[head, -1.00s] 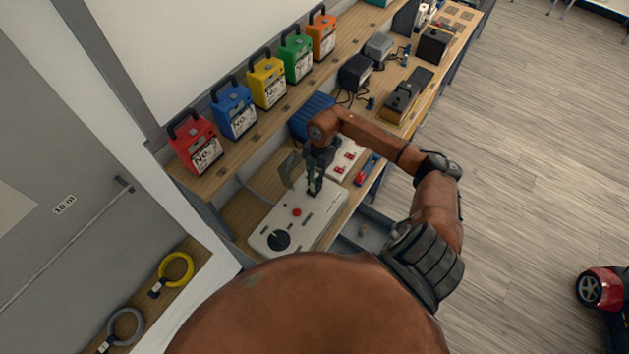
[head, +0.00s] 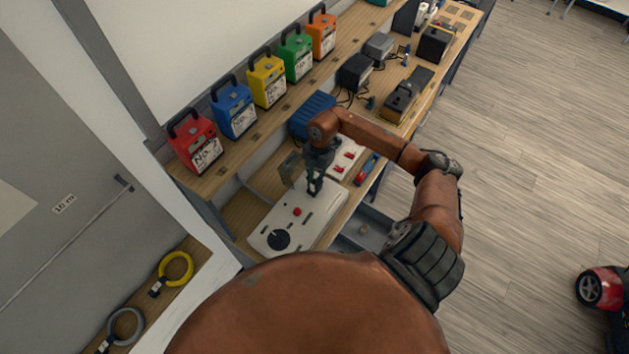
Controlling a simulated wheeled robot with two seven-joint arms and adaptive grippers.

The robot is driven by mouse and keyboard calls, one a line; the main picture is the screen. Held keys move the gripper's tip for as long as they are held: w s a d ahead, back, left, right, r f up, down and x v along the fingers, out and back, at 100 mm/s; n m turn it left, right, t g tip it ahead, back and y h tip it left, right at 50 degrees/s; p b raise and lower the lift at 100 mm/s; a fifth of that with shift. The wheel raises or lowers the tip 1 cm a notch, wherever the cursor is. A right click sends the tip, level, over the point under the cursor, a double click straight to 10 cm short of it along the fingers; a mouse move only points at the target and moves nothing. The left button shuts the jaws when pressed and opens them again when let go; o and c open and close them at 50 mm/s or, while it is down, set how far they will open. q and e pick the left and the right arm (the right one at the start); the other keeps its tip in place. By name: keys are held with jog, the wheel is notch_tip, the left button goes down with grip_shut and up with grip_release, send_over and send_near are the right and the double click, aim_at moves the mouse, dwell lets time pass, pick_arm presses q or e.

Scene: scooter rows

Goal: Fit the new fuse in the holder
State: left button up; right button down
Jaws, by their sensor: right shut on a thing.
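My right gripper (head: 314,188) points down at the far end of a pale panel (head: 315,222) on the bench. The panel carries a red button (head: 297,212) and a black round dial (head: 279,239). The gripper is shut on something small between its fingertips. I cannot make out the fuse itself, and the fingers hide the spot under them, so I cannot tell whether it touches the holder. A grey-green upright plate (head: 290,168), perhaps an open lid, stands just left of the gripper. My left gripper is not in view.
A white board with red parts (head: 346,158) and a red-and-blue tool (head: 367,169) lie beyond the gripper. An open grey drawer (head: 365,233) is below the bench edge. Coloured battery packs (head: 233,108) line the shelf. A blue ribbed box (head: 312,115) stands behind my arm.

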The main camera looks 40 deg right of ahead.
jog(key=shift+f+b, duration=0.35)
jog(key=shift+f, duration=0.4)
jog(key=c, duration=1.8)
grip_release()
jog(key=shift+r, duration=0.15)
notch_tip(320, 180, up, 12)
jog(key=d, duration=0.1)
jog(key=shift+w+d+f, duration=0.25)
jog(key=shift+d, duration=0.15)
jog(key=shift+r, duration=0.1)
